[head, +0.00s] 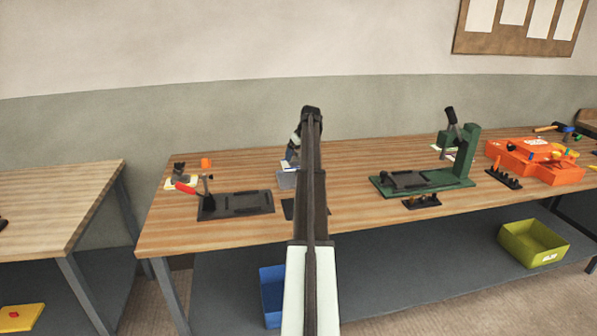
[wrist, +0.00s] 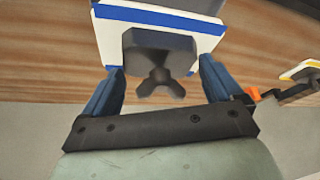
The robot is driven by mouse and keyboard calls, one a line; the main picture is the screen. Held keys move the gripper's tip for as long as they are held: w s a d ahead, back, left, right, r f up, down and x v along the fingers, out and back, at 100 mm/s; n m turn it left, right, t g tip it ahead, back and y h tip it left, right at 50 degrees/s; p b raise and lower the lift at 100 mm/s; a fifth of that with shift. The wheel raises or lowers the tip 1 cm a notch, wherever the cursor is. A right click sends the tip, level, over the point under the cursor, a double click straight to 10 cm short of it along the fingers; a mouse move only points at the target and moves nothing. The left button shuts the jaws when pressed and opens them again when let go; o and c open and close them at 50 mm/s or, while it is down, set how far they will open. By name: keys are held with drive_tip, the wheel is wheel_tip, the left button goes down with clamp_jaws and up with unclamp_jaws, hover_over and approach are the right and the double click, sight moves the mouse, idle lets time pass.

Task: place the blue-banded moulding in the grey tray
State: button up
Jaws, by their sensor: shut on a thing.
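In the wrist view, my gripper (wrist: 160,70) has its two blue fingers against the sides of a dark grey piece (wrist: 160,45) with a three-lobed knob. I see no blue band on the side of the piece facing me. Behind it is a white sheet (wrist: 205,42) with blue bands along its edges. In the head view, my gripper (head: 294,148) is mostly hidden behind my arm, over the middle of the bench. A small grey tray (head: 286,180) shows just left of my arm, partly covered. The held piece cannot be made out there.
The wooden bench (head: 360,215) holds a dark plate (head: 236,204) at left, a green fixture (head: 420,184) right of my arm and an orange case (head: 530,160) farther right. A red-handled tool (head: 188,188) lies beside the dark plate. Bare wood shows along the front edge.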

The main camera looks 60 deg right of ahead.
drive_tip(key=shift+f, duration=3.4)
drive_tip(key=shift+f, duration=0.1)
drive_tip(key=o, duration=1)
drive_tip(key=shift+c, duration=0.2)
drive_tip(key=v, duration=1.2)
